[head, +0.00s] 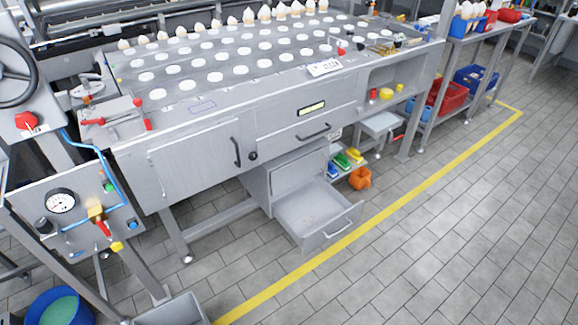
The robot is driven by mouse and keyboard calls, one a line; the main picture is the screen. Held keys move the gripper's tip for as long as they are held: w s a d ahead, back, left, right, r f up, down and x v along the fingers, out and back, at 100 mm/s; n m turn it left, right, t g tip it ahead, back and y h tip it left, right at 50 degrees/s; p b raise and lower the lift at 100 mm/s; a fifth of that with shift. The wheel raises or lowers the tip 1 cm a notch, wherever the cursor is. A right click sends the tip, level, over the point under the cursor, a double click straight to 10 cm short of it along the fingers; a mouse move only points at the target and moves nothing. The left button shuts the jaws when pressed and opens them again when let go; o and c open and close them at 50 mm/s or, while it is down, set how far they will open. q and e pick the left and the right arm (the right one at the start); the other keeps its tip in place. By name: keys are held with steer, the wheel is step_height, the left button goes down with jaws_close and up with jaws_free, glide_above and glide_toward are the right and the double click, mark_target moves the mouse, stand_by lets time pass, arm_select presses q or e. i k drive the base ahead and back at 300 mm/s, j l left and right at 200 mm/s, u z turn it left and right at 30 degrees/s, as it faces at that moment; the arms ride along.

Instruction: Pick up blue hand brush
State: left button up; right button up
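A small blue item (332,170), which looks like the blue hand brush, lies at the left end of a row of coloured brushes on a low shelf under the machine table. A green brush (341,162) and a yellow one (354,156) lie beside it. It is too small to make out its bristles or handle. Neither my left nor my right gripper is in the head view.
An open, nearly empty drawer (312,214) juts out left of the shelf. An orange container (360,179) stands right of the brushes. The machine table (215,140) overhangs the shelf. The tiled floor (430,220) is clear beyond the yellow line (395,197).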

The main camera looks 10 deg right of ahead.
mark_target(331, 171)
steer(key=i+l+u, duration=0.15)
steer(key=l+u, duration=0.2)
steer(key=i+l+u, duration=0.1)
steer(key=l+u, duration=0.65)
steer(key=i+l, duration=0.05)
steer(key=l, duration=0.05)
